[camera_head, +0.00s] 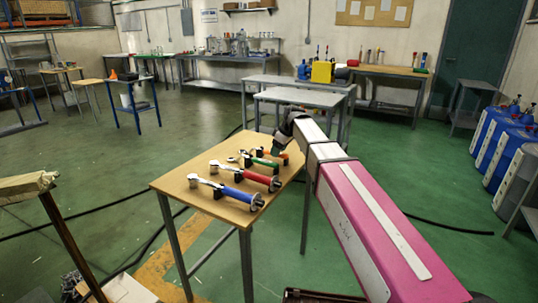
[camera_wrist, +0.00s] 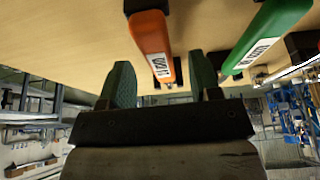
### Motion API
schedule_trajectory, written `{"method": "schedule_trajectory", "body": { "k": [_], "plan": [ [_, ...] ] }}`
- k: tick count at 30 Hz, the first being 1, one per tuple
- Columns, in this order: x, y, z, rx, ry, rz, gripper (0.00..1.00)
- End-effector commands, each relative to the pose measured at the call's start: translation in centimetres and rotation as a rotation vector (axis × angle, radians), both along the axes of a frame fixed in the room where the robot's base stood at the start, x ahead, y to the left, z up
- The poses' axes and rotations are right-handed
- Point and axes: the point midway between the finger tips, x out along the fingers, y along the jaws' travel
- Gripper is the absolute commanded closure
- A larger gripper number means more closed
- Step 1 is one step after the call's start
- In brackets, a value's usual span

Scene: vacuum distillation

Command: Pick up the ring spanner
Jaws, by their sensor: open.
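Several tools with coloured handles lie side by side on a small wooden table (camera_head: 165,183). I cannot tell for sure which is the ring spanner. The orange-handled tool (camera_head: 283,155) is the farthest, at the table's back right, and its head is hard to make out. In the wrist view its orange handle (camera_wrist: 151,42) carries a white label. My gripper (camera_wrist: 163,78) is open and empty, its green-padded fingers on either side of the handle's end in that view. I cannot tell the height gap. In the head view my gripper (camera_head: 281,141) is dark, above the table's far right corner.
The green-handled tool (camera_head: 265,162) lies close to the orange one; its handle (camera_wrist: 264,35) is right of my fingers in the wrist view. Red-handled (camera_head: 256,177) and blue-handled (camera_head: 238,196) tools lie nearer. A grey bench (camera_head: 300,96) stands behind the table.

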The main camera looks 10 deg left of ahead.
Motion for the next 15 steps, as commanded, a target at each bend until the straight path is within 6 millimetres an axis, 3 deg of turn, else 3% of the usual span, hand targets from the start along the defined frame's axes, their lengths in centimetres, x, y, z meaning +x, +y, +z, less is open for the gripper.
{"method": "schedule_trajectory", "body": {
  "k": [6, 12, 13, 15],
  "plan": [
    [0.3, 0.9, -2.3, -0.001, 0.000, 0.000, 0.43],
    [0.3, 0.9, -2.3, 0.000, 0.000, -0.001, 0.43],
    [0.3, 0.9, -2.3, 0.000, 0.000, -0.001, 0.49],
    [0.3, 0.9, -2.3, 0.000, 0.000, -0.001, 0.72]
  ]
}}
